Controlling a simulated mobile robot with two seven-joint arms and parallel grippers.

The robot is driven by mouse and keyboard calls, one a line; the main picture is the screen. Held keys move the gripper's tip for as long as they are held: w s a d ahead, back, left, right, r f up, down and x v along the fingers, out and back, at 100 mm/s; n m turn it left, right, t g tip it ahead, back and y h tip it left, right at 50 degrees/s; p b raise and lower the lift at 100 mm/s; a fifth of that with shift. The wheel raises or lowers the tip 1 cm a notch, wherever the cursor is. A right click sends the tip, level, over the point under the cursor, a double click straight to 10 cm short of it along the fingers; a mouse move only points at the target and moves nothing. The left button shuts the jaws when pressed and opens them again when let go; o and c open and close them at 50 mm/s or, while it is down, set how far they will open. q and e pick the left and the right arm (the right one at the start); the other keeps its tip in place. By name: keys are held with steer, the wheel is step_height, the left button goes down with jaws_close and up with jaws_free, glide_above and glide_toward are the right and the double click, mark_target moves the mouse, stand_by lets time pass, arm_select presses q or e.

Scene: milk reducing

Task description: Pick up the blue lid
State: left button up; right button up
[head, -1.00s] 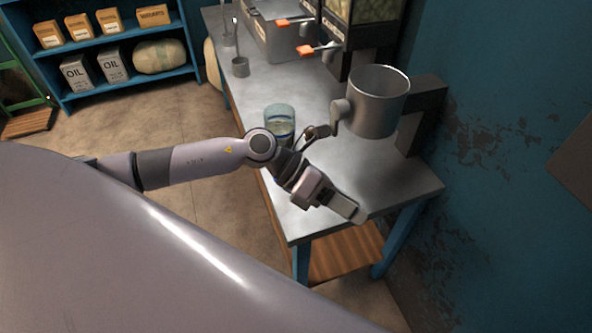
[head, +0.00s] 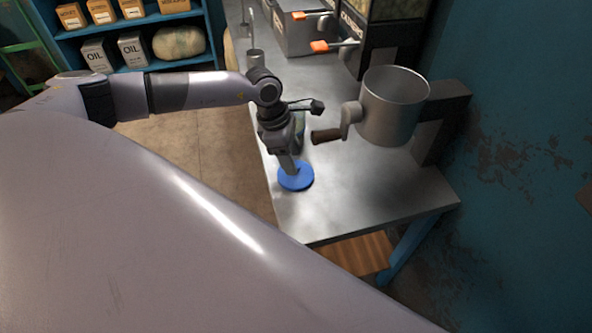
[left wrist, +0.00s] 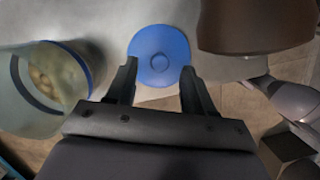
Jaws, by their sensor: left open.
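The blue lid (head: 296,177) is a flat round disc lying on the metal table near its left edge. Whether the fingers touch the lid cannot be told. My right gripper is not in view.
A glass jar (left wrist: 48,85) with a blue band stands beside the gripper, mostly hidden in the head view. A metal pot with a crank (head: 392,105) is mounted to the right. The table's front right (head: 370,195) is clear. A blue shelf (head: 135,62) stands behind.

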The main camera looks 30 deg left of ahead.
mark_target(303, 179)
arm_select(q)
steer(key=shift+x, duration=1.2)
jaws_close()
